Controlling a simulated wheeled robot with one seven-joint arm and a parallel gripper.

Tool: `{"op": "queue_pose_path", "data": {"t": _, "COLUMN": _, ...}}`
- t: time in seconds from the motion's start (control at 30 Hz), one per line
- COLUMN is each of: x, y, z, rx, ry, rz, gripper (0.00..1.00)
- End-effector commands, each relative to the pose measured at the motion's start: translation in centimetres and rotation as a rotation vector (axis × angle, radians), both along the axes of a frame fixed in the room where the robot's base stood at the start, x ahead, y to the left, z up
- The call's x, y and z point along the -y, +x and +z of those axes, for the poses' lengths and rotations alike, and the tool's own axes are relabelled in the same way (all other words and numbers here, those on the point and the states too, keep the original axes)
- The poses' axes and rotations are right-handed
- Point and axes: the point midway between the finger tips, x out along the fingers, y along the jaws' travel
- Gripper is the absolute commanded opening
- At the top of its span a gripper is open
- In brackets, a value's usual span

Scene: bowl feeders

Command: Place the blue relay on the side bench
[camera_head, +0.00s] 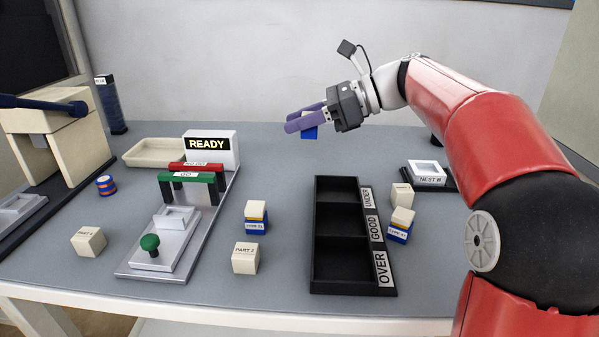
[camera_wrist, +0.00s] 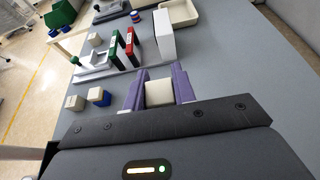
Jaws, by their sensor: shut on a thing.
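My gripper (camera_head: 308,118), with purple fingers, is shut on a block and holds it in the air above the back of the grey table. The block, taken as the blue relay (camera_head: 310,132), shows blue below the fingers in the head view. In the wrist view its cream face (camera_wrist: 159,93) shows between the two fingers (camera_wrist: 158,92). Two similar blue-and-cream blocks stand on the table, one left of the black tray (camera_head: 256,226) and one right of it (camera_head: 399,234). I cannot make out a side bench for certain.
A black three-slot tray (camera_head: 345,240) labelled UNDER, GOOD, OVER stands below and in front of my gripper. Left are the READY fixture (camera_head: 211,148), a beige tray (camera_head: 153,153) and cream blocks (camera_head: 245,258). NEST B (camera_head: 428,173) is at right. The back middle of the table is clear.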

Motion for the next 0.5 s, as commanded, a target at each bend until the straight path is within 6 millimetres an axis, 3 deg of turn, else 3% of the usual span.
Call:
{"op": "queue_pose_path", "data": {"t": 0.03, "x": 0.0, "y": -0.1, "z": -1.6, "rx": -0.004, "ry": 0.0, "rz": 0.001, "gripper": 0.0}}
{"op": "queue_pose_path", "data": {"t": 0.1, "x": 0.0, "y": 0.0, "z": -2.8, "rx": -0.002, "ry": 0.0, "rz": 0.0, "gripper": 0.0}}
{"op": "queue_pose_path", "data": {"t": 0.37, "x": 0.0, "y": 0.0, "z": -4.8, "rx": 0.001, "ry": 0.0, "rz": 0.0, "gripper": 0.0}}
{"op": "queue_pose_path", "data": {"t": 0.5, "x": 0.0, "y": 0.0, "z": -6.8, "rx": -0.002, "ry": 0.0, "rz": 0.0, "gripper": 0.0}}
